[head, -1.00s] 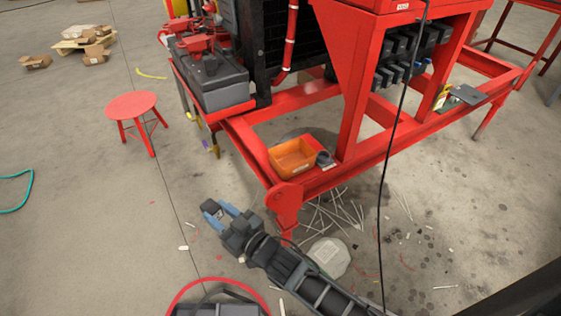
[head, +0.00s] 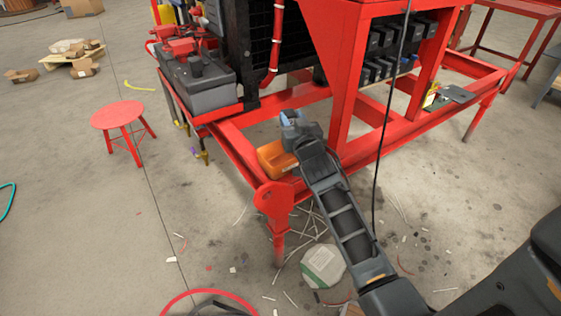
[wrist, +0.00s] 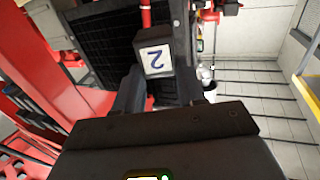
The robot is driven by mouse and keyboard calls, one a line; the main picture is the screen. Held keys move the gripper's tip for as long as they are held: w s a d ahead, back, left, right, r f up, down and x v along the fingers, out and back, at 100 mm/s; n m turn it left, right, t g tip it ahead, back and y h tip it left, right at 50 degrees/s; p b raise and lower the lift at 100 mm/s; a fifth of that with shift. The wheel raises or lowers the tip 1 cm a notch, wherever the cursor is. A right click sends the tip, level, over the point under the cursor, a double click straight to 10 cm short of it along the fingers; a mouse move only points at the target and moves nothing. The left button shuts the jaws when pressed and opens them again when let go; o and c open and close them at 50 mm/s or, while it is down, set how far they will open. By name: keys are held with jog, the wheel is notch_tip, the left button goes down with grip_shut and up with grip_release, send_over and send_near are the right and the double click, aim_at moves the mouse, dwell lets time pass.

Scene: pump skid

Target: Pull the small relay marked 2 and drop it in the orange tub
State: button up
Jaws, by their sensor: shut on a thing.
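My gripper (head: 290,123) is shut on a small dark relay (wrist: 151,40). The relay has a white label marked 2, which shows upside down in the wrist view. In the head view my gripper is over or just behind the orange tub (head: 271,157), as seen from the camera. The tub sits on the near corner of the red skid frame, and my arm hides its right part. I cannot tell how high the relay is above the tub, and the inside of the tub is mostly hidden.
Several dark relays (head: 378,70) sit in rows under the red cabinet at the right. A grey battery (head: 200,82) stands on the frame at the left. A black cable (head: 378,150) hangs in front of the skid. A red stool (head: 118,118) stands on open floor.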

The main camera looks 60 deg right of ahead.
notch_tip(320, 180, down, 6)
jog(key=b, duration=0.4)
jog(key=shift+r+b, duration=0.1)
jog(key=shift+b, duration=0.2)
jog(key=o, duration=1.1)
jog(key=shift+o, duration=0.2)
jog(key=v, duration=0.7)
jog(key=shift+s+a, duration=0.25)
jog(key=shift+a, duration=0.05)
